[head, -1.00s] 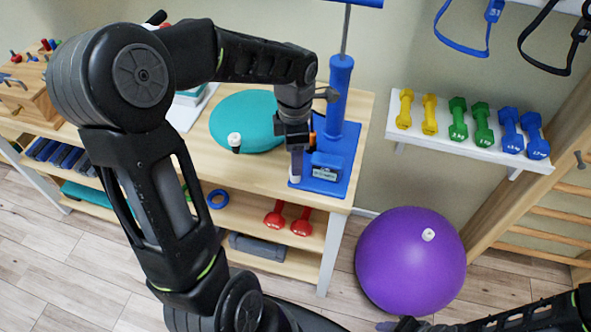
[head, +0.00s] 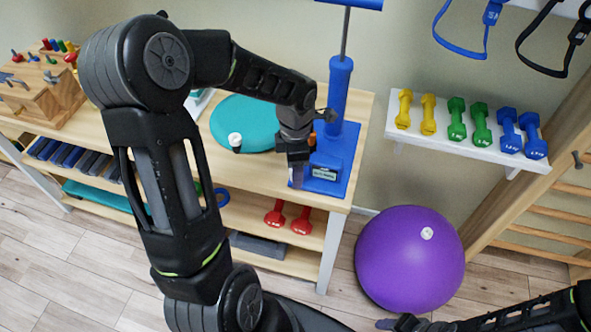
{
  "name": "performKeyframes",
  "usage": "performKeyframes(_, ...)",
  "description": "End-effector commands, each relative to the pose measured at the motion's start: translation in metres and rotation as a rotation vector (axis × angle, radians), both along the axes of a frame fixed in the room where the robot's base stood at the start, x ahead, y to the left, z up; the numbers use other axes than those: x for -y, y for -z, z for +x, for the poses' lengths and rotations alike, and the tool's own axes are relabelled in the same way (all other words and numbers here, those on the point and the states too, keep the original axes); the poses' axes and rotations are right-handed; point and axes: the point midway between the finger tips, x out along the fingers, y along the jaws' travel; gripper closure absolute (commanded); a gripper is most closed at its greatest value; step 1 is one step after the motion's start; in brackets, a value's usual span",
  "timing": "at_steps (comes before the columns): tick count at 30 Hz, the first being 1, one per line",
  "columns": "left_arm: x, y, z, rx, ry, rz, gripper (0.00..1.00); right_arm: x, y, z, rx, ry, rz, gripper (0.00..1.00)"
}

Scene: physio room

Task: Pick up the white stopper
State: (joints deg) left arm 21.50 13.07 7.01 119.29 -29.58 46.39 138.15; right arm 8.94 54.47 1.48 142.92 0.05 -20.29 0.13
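A small white stopper-like piece (head: 427,233) sits on the upper right of the purple ball (head: 410,260) on the floor. Another small white-topped piece with a dark lower part (head: 235,140) stands at the front left edge of the teal cushion (head: 240,115); I cannot tell which is the stopper.
The blue stand's post (head: 340,90) rises just behind my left gripper. A wooden peg block (head: 40,95) is on the table's left. Red dumbbells (head: 302,221) lie on the lower shelf. Coloured dumbbells fill a white wall shelf (head: 470,143). The floor left of the ball is clear.

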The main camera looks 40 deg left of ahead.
Motion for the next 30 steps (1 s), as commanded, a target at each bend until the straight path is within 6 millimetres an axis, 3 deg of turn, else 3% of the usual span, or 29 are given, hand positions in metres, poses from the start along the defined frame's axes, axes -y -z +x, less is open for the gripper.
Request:
performKeyframes(2, -0.0001, -0.0001, 0.0001, 0.0, 0.0, 0.0, 0.47, 0.0, 0.0, 0.0, 0.0, 0.0, 0.0, 0.51)
performKeyframes(21, 0.0, -0.0002, 0.0, 0.0, 0.0, 0.0, 0.99, 0.0, -0.0001, 0.0, 0.0, 0.0, 0.0, 0.51)
performKeyframes(30, -0.0001, -0.0004, 0.0001, 0.0, 0.0, 0.0, 1.0, 0.0, 0.0, 0.0, 0.0, 0.0, 0.0, 0.51)
